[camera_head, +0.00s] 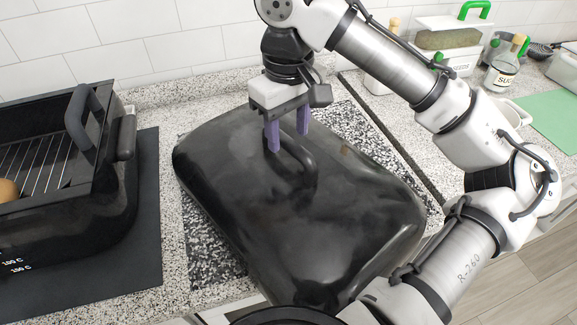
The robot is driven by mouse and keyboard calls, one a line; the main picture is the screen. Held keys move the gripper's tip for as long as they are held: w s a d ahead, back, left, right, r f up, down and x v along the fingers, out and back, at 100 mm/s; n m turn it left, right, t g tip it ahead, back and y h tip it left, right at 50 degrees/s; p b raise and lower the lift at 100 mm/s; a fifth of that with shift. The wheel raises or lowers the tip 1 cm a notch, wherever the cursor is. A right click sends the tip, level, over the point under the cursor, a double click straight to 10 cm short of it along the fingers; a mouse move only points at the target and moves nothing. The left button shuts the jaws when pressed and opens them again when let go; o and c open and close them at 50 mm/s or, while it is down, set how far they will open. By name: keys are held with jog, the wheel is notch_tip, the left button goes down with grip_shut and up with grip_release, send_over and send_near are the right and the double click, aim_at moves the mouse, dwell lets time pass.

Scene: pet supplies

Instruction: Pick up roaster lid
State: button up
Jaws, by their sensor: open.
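The roaster lid (260,205) is a large, black, domed rectangular lid with a loop handle (304,165) on its top. It lies on a speckled black-and-white mat (203,262) on the counter. My gripper (287,140) is open above the lid, with its two purple fingers pointing down. The left finger's tip is beside or over the far end of the handle; whether it touches cannot be told. The right finger is farther right, beyond the handle. My arm hides part of the lid's right side.
The black roaster base (75,225) with a wire rack stands at left on a dark mat (148,190). A container with a green handle (450,35), a sugar jar (503,65), a white mug (513,115) and a green board (550,118) stand at back right. The tiled wall is close behind.

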aim_at(289, 138)
jog(key=shift+w+f, duration=0.1)
jog(key=shift+f, duration=1.65)
grip_shut()
jog(key=shift+r, duration=0.1)
